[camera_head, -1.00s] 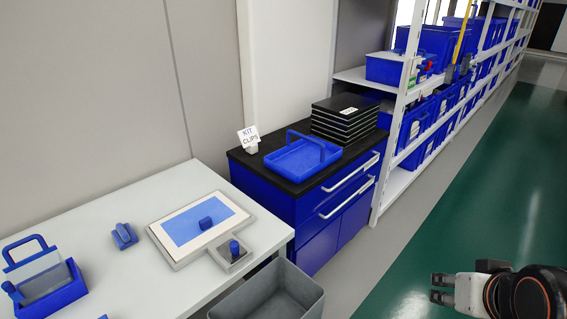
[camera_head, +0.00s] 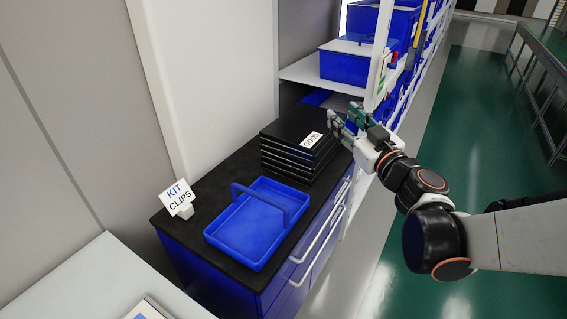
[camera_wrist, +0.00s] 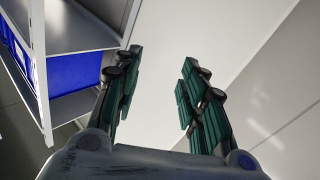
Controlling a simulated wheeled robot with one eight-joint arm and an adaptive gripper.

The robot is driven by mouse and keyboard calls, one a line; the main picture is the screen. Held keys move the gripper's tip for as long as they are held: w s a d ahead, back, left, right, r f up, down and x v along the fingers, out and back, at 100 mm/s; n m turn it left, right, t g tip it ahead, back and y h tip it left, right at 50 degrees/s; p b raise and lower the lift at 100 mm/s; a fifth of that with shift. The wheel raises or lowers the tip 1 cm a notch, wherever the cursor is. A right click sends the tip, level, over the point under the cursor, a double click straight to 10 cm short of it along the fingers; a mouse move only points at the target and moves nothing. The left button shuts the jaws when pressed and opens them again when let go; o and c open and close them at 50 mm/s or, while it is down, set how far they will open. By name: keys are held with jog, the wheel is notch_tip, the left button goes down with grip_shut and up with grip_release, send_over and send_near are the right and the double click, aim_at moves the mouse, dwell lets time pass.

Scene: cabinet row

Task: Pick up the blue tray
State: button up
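The blue tray (camera_head: 246,236) lies on the black top of the blue cabinet in the head view. It is shallow and looks empty, with a blue handle (camera_head: 262,200) arching over it. My gripper (camera_head: 345,119) is up and to the right of the tray, near the stack of black boxes and the shelf post. It is apart from the tray. In the wrist view my gripper (camera_wrist: 158,90) has its two green-padded fingers spread with nothing between them. The tray does not show in the wrist view.
A stack of black boxes (camera_head: 289,146) stands right behind the tray. A "KIT CLIPS" sign (camera_head: 178,198) stands at the tray's left. A white shelf (camera_head: 310,74) with blue bins rises behind. A white table (camera_head: 95,284) is at lower left.

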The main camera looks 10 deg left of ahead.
jog(key=s+a+f+n+g+y+p, duration=0.1)
jog(key=s+a+f+n+g+y, duration=0.25)
jog(key=a+f+g, duration=0.55)
jog(key=n+g+p, duration=0.1)
jog(key=n+g, duration=0.1)
send_near(258, 194)
jog(key=shift+h, duration=0.55)
jog(key=b+x, duration=0.1)
jog(key=x, duration=0.3)
jog(key=shift+a+r+b, duration=0.1)
jog(key=shift+a+b, duration=0.15)
jog(key=shift+b, duration=0.05)
jog(key=shift+b+x, duration=1.05)
jog(key=shift+x, duration=2)
jog(key=shift+d, duration=0.1)
grip_shut()
